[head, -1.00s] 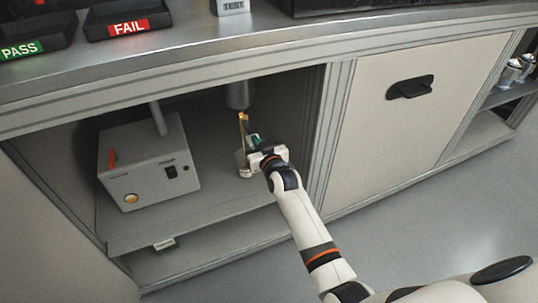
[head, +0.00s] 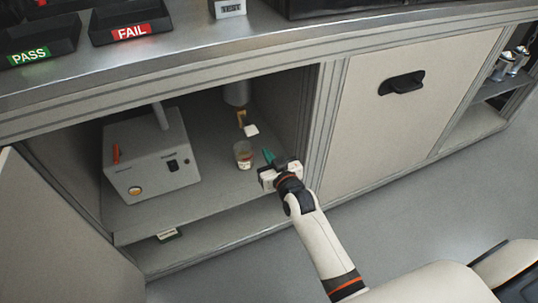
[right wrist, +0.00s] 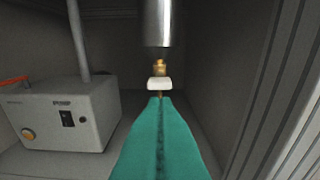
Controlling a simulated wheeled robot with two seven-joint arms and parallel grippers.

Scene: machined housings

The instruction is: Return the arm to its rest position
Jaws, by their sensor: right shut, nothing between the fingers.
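My right gripper (head: 268,157) has its green fingers shut with nothing between them. It is at the front opening of the cabinet bay, to the right of a small cup and apart from it. In the right wrist view the closed green fingertips (right wrist: 160,103) point into the bay, towards a brass fitting (right wrist: 159,68) with a white handle (right wrist: 160,84). The fitting hangs under a grey metal cylinder (head: 237,93). My left gripper is not in view.
The cup (head: 243,155) stands on the bay shelf below the fitting. A grey pump box (head: 150,160) stands left of it. The bay's right post (head: 322,130) is close to my right arm. PASS (head: 30,45) and FAIL (head: 130,22) trays sit on the bench top.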

